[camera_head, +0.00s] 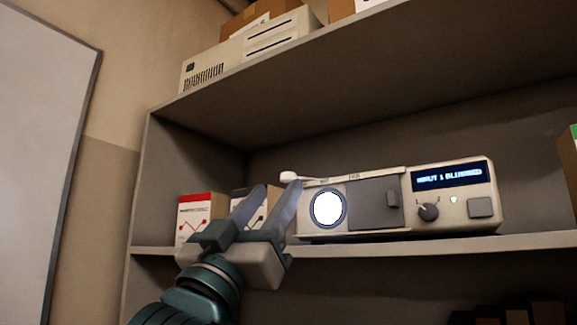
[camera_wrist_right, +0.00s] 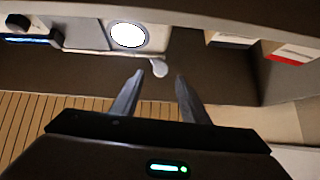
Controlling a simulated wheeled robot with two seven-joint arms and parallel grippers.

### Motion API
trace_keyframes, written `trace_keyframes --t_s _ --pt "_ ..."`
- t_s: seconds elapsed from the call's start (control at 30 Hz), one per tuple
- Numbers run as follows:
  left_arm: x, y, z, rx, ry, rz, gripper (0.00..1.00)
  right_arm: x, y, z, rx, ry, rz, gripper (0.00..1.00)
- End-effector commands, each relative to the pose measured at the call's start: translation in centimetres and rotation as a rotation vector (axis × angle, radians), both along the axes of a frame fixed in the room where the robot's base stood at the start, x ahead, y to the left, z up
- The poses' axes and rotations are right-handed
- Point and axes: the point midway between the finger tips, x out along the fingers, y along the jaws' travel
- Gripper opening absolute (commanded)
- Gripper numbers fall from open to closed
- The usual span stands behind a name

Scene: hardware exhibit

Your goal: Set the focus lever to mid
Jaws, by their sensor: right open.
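A beige projector (camera_head: 448,207) stands on the middle shelf, with a bright round lens (camera_head: 328,208) at its left. The pale round knob of the focus lever (camera_head: 289,177) sticks out at the projector's upper left end. Small labels along the top edge are too small to read surely. My right gripper (camera_head: 279,187) is open, with its fingertips close to the knob. In the right wrist view the lever knob (camera_wrist_right: 159,68) appears between and just beyond the open fingertips (camera_wrist_right: 159,76). I see no contact. My left gripper is not in view.
The display (camera_head: 447,175) is lit and seems to include the word "BLURRED". A dial (camera_head: 428,212) and a square button (camera_head: 481,207) sit below it.

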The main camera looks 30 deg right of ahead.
Motion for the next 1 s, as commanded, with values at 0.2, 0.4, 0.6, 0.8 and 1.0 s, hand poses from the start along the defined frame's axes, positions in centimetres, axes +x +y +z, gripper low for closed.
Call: trace_keyframes --t_s 0.2,0.4,0.6,0.8,1.0 --pt "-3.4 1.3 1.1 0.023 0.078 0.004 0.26 0.9 -1.9 2.7 -0.001 -0.002 -0.003 0.41" --pt "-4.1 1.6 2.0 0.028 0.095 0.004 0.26 1.7 -3.6 4.3 -0.001 -0.001 -0.002 0.41" --pt "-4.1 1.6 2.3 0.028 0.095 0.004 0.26 2.1 -4.3 4.9 0.0 0.0 0.0 0.41" --pt "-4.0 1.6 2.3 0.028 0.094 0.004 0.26 2.2 -4.4 4.9 0.0 0.0 0.0 0.41" --pt "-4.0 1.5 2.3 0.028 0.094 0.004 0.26 2.2 -4.4 4.9 0.0 0.0 0.0 0.19"
